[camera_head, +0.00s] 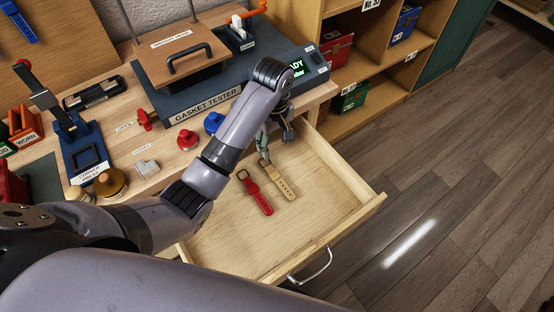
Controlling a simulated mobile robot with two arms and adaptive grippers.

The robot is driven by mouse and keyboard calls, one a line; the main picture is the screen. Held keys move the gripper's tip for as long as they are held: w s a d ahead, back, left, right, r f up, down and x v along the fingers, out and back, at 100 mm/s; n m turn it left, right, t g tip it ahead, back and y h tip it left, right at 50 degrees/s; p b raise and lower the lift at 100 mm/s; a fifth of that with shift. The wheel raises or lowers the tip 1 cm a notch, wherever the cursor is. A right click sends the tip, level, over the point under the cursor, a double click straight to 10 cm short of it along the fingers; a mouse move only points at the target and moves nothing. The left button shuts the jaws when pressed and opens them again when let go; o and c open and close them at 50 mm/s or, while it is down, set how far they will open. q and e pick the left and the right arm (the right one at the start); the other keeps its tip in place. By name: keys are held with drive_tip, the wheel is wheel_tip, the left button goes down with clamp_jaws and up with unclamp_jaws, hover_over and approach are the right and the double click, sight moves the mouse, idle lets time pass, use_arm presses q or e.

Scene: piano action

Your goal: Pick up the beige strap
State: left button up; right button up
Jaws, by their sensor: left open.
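The beige strap (282,182) lies in the open wooden drawer (235,240), slanting from upper left to lower right. A red strap (255,192) lies beside it on the left, apart from it. My left gripper (275,138) points down over the back of the drawer, just beyond the upper end of the beige strap. Its fingers are spread and hold nothing. My forearm hides part of the drawer's left side and some of the bench. My right gripper is not in view.
The gasket tester (206,107) stands on the bench behind the drawer. Red (187,140) and blue (213,123) knobs sit near the bench's front edge. A shelf unit (345,50) with bins stands at the right. The drawer's front and right part is bare.

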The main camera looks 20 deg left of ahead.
use_arm(q)
hover_over(275, 174)
drive_tip(key=s, duration=0.1)
wheel_tip(275, 174, down, 5)
wheel_tip(275, 174, down, 3)
drive_tip(key=shift+f+b, duration=0.2)
drive_tip(key=shift+b, duration=0.1)
drive_tip(key=f, duration=0.3)
drive_tip(key=shift+w+f, duration=0.1)
drive_tip(key=shift+w, duration=0.1)
drive_tip(key=shift+f, duration=0.15)
drive_tip(key=f, duration=0.3)
drive_tip(key=f+b, duration=0.1)
drive_tip(key=f, duration=0.1)
drive_tip(key=shift+w, duration=0.25)
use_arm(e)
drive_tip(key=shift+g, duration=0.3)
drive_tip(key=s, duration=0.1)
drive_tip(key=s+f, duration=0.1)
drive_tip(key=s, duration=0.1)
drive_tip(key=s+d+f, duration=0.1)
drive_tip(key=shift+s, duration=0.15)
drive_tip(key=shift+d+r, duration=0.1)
use_arm(q)
drive_tip(key=shift+c, duration=1.3)
drive_tip(key=c, duration=1)
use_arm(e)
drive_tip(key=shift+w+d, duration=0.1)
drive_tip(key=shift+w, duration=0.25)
